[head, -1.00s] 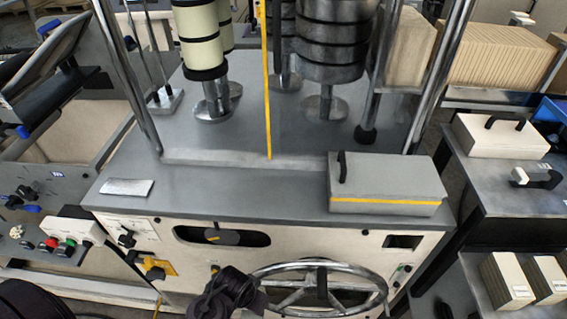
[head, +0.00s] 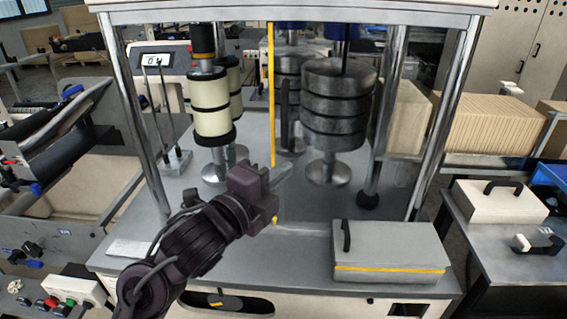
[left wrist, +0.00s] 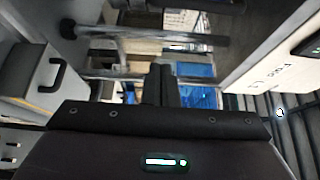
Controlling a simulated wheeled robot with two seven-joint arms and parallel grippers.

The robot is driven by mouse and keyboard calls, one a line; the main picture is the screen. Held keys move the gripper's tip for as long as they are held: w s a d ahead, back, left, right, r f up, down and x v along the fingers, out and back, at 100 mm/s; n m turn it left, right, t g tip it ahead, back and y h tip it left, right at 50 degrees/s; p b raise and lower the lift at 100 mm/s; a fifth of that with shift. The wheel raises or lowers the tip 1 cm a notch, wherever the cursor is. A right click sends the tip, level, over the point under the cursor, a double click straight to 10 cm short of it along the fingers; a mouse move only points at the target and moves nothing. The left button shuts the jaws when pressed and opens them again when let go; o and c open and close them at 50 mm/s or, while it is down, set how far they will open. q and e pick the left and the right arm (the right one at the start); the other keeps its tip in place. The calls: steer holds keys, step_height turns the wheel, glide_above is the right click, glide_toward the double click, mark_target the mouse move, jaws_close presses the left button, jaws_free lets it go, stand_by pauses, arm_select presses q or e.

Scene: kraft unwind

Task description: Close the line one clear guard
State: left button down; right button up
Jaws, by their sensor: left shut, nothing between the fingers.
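A clear guard is hard to make out in the head view. A vertical yellow strip (head: 272,95), which looks like its edge, runs down the middle of the machine's opening. A dark upright handle (head: 285,115) shows just right of the strip. My left gripper (head: 284,174) is shut and empty in front of the lower part of the strip, hiding some of it. I cannot tell whether it touches the guard. In the left wrist view its fingers (left wrist: 161,84) are together with nothing between them. My right gripper is not in view.
Cream rollers (head: 211,105) and a stack of dark discs (head: 335,110) stand behind the opening, between chrome posts. A grey box (head: 390,250) with a black handle sits on the deck at right. A white case (head: 498,203) lies on the right-hand table.

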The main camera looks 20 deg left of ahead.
arm_select(q)
steer(key=b+x, duration=0.2)
steer(key=x, duration=0.8)
steer(key=a+p, duration=0.2)
steer(key=a, duration=0.2)
steer(key=shift+s+a+f, duration=0.15)
stand_by(0.4)
